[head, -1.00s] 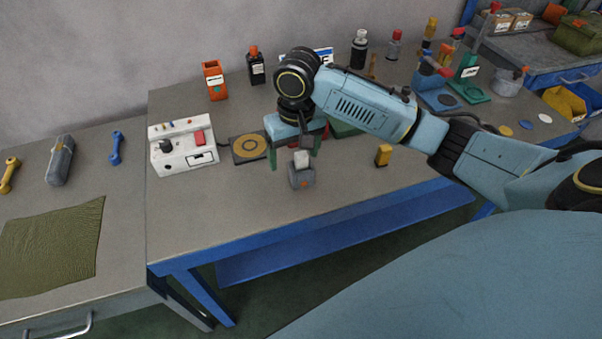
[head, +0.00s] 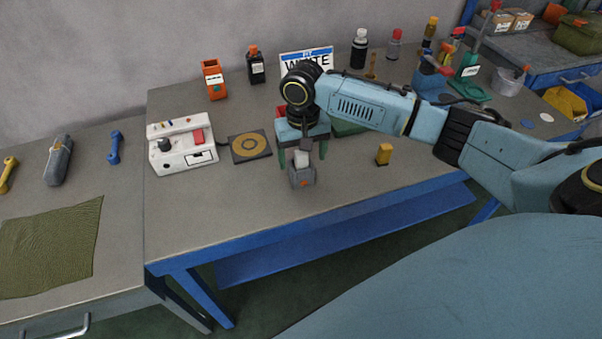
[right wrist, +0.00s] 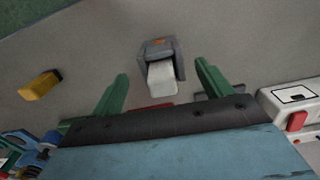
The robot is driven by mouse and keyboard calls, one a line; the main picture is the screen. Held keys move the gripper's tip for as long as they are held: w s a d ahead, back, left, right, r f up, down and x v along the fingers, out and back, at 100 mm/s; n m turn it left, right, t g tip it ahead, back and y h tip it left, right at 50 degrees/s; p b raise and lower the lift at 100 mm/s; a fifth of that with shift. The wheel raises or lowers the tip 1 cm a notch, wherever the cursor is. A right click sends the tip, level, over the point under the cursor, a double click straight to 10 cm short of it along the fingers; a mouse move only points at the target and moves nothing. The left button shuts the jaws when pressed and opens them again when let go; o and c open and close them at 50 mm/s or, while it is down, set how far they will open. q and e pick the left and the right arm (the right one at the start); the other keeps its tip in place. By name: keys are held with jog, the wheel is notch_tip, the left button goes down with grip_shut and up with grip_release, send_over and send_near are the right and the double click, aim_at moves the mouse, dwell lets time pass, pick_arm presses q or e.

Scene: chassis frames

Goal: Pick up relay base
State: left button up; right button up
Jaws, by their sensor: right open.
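A grey block with a white part and an orange mark, which I take for the relay base (head: 302,178), stands near the front edge of the middle table. It also shows in the right wrist view (right wrist: 178,58), ahead of and between the fingers. My right gripper (head: 302,156) is open, with its green fingers pointing down just behind the block, one towards each side. In the right wrist view, the gripper (right wrist: 161,72) has clear gaps to the block on both sides. I cannot tell its exact height. My left gripper is not in view.
A yellow block (head: 383,154) stands to the right. A red item (right wrist: 150,107) is partly hidden under my gripper. The table's front left is clear.

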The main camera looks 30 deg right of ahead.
aim_at(301, 164)
jog(key=f, duration=0.3)
jog(key=shift+w+f, duration=0.2)
jog(key=shift+f, duration=0.2)
jog(key=c, duration=1.1)
